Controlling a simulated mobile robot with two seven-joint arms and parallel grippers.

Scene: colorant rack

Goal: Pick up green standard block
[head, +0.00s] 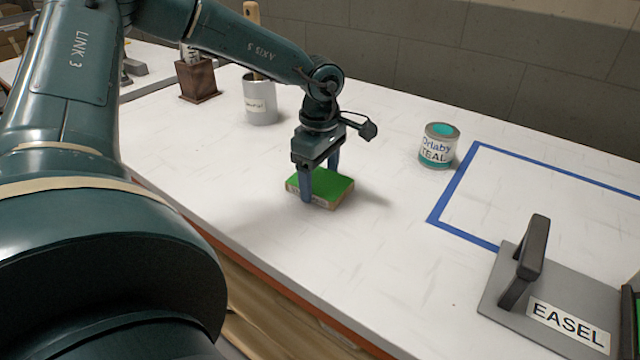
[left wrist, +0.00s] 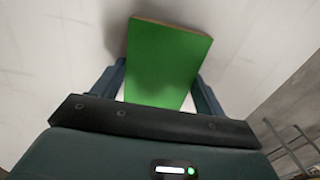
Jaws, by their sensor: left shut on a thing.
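The green standard block (head: 328,184) is a flat block with a bright green top and wood-brown sides. It is at the middle of the head view, on or just above the white table; I cannot tell which. My left gripper (head: 320,186) points down over it and is shut on it, one finger on each side. In the left wrist view the block (left wrist: 163,62) fills the space between the two fingers, slightly turned. My right gripper is not in view.
A teal paint can (head: 438,146) stands right of the block, beside a blue-taped rectangle (head: 455,187). A grey plate with a handle, labelled EASEL (head: 500,312), lies front right. A metal can with a brush (head: 260,104) and a brown holder (head: 198,84) stand behind. White table (head: 330,265) is clear in front.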

